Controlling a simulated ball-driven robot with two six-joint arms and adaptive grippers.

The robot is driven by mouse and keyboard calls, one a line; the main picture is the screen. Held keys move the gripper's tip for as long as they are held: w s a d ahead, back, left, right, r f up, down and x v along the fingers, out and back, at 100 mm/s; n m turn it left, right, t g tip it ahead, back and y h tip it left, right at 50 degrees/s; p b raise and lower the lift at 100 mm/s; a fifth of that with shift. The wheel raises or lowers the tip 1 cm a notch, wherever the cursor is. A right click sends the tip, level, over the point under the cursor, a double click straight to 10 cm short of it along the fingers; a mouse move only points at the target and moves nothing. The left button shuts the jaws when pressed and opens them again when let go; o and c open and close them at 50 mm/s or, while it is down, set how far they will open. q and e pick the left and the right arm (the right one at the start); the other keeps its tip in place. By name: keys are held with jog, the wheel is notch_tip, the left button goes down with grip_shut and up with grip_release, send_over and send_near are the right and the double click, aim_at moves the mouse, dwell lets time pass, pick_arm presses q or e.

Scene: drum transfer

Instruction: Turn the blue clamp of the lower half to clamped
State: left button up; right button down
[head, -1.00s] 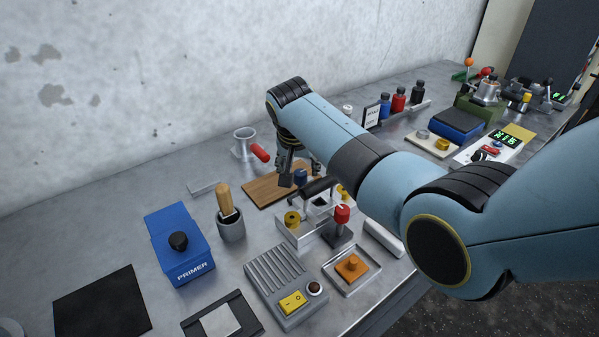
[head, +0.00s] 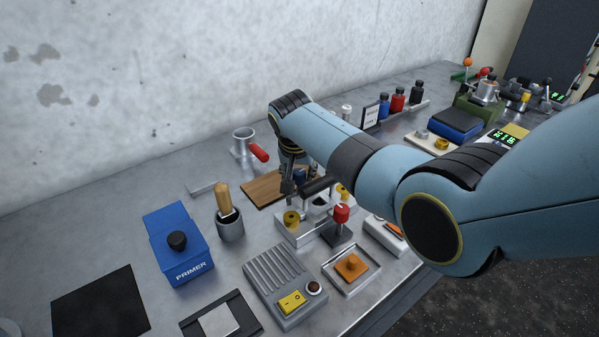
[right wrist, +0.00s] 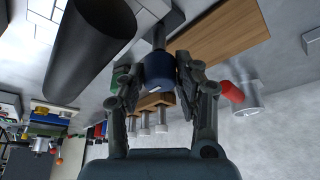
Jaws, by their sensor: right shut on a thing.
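The blue clamp knob (right wrist: 158,72) sits between the fingers of my right gripper (right wrist: 158,82), which is shut on it in the right wrist view. In the head view the blue clamp (head: 299,175) shows only in part beside my right gripper (head: 291,184), at the back of a silver fixture (head: 292,235). The fixture also carries yellow knobs and a dark cylinder (head: 318,186). The dark cylinder (right wrist: 92,45) looms large in the right wrist view. The clamp's lower part is largely hidden. My left gripper is not in view.
A wooden board (head: 262,190) lies behind the fixture. A red-topped lever (head: 341,213) stands at its front right. A grey cup (head: 230,228) with a wooden-handled tool and a blue PRIMER box (head: 180,246) stand to the left. The bench at far left is mostly clear.

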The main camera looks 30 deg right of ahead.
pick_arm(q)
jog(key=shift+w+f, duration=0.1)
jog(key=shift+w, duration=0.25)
pick_arm(e)
jog(key=shift+m, duration=0.3)
jog(key=m+h+b, duration=0.1)
jog(key=m, duration=0.1)
jog(key=shift+w+f+m+g+b, duration=0.1)
jog(key=shift+m+g+b, duration=0.25)
jog(key=shift+m+g, duration=0.05)
jog(key=m+b, duration=0.1)
jog(key=m, duration=0.1)
jog(key=m+g+b, duration=0.1)
jog(key=m+b, duration=0.1)
jog(key=shift+m+g+h, duration=0.3)
jog(key=shift+h, duration=0.1)
jog(key=m+g+b, duration=0.1)
jog(key=m+b, duration=0.2)
jog(key=m+g+b, duration=0.2)
jog(key=m+b, duration=0.2)
jog(key=shift+f, duration=0.1)
pick_arm(q)
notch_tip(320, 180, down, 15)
jog(key=b, duration=0.3)
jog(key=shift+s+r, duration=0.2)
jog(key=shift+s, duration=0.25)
pick_arm(e)
jog(key=shift+m+g+y, duration=0.4)
jog(key=shift+m, duration=1)
jog(key=shift+r, duration=0.2)
